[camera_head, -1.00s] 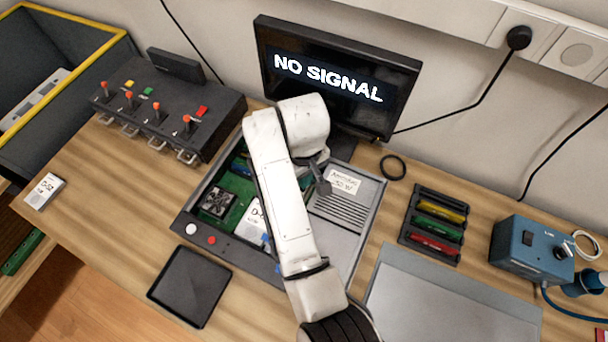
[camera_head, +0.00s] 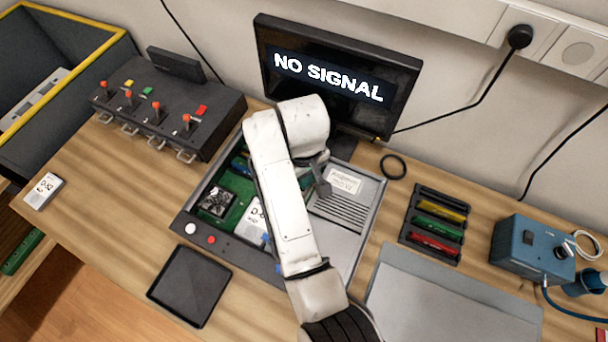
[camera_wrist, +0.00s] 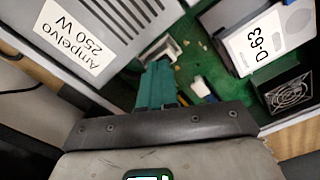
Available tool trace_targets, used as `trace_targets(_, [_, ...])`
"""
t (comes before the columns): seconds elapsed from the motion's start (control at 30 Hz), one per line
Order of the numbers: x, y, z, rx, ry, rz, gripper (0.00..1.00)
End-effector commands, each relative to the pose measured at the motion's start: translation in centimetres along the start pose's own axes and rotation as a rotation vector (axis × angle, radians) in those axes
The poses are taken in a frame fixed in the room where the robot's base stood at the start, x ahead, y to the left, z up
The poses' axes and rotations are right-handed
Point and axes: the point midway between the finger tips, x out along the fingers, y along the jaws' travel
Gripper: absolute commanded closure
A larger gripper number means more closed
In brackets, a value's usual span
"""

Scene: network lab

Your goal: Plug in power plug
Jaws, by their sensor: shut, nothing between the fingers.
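My gripper (camera_wrist: 160,70) shows its teal fingers in the wrist view, shut and empty, over the green circuit board (camera_wrist: 198,60) in the open computer case. A pale connector (camera_wrist: 166,49) is just beyond the fingertips; I cannot tell whether they touch or whether it is the power plug. The power supply (camera_wrist: 88,32), labelled "Ampelvo 250 W", is at upper left there and inside the case (camera_head: 215,256) in the head view. My white arm hides much of the case and nearly all of the gripper in the head view. A black plug (camera_head: 519,37) sits in the wall socket.
The monitor (camera_head: 337,78) behind the case reads "NO SIGNAL". A drive labelled D-63 (camera_wrist: 270,40) and a fan (camera_wrist: 290,94) are in the case. A lever panel (camera_head: 165,115) stands left, a module rack (camera_head: 436,224) and a blue device (camera_head: 530,248) right.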

Motion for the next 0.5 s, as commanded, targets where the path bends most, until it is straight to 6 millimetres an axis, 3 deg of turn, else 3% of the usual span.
trace_targets(0.5, [0.77, 0.01, 0.04, 0.000, -0.001, 0.000, 1.00])
